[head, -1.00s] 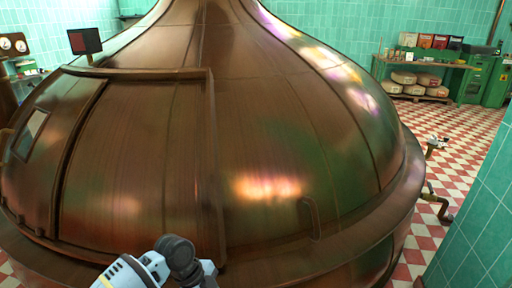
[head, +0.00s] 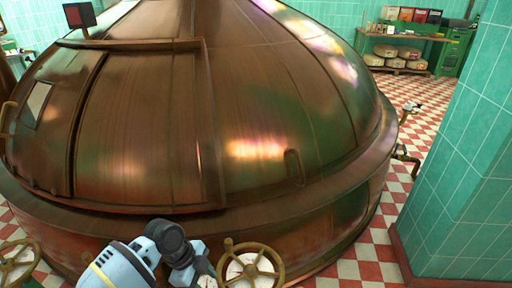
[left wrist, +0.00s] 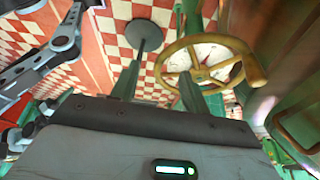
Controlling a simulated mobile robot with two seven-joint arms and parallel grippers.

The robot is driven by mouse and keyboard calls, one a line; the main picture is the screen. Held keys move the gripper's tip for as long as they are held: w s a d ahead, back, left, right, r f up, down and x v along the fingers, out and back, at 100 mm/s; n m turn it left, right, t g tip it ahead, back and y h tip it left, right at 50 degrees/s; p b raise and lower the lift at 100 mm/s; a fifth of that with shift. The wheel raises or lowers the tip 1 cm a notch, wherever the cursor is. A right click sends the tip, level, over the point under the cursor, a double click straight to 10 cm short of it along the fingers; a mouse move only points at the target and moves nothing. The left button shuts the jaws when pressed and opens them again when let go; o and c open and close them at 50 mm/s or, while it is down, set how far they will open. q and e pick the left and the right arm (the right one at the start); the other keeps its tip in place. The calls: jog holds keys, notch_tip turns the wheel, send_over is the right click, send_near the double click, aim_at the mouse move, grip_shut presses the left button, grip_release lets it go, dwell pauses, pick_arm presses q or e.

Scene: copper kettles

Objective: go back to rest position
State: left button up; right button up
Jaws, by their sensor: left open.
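My left arm (head: 135,262) comes in at the bottom of the head view, bent in front of the copper kettle (head: 130,130). The gripper end is not clear there. In the left wrist view my left gripper (left wrist: 160,85) is open, with nothing between its fingers. A brass handwheel (left wrist: 178,52) shows beyond the fingers, to their right; I cannot tell how near it is. In the head view a brass handwheel (head: 231,272) stands just right of my arm. My right gripper is not seen.
A second handwheel (head: 18,262) stands at the lower left. A green tiled pillar (head: 470,170) rises at the right. A green workbench (head: 415,45) with sacks below stands at the back right.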

pick_arm(q)
jog(key=s+d+f+n+t+h+p, duration=0.1)
jog(key=s+f+n+t+p, duration=0.15)
jog(key=s+f+n, duration=0.35)
jog(key=s+d+f+n+t+p, duration=0.1)
jog(key=s+d+f+n+t, duration=0.2)
jog(key=s, duration=0.5)
jog(key=s+a+r+n+t+y+p, duration=0.1)
jog(key=s+a+r+n+t+y, duration=0.1)
jog(key=s, duration=0.6)
jog(key=s+a+r+n+t+y+p, duration=0.1)
jog(key=s+a+r+n+t, duration=0.1)
jog(key=s+a+n, duration=0.5)
jog(key=shift+s+a+r+y+p, duration=0.35)
jog(key=shift+s+a+r+y, duration=0.05)
jog(key=shift+s+a+r, duration=0.6)
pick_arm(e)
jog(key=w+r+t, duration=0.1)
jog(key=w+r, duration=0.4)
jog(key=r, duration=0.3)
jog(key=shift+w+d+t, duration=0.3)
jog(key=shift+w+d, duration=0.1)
pick_arm(q)
jog(key=shift+a+f, duration=0.1)
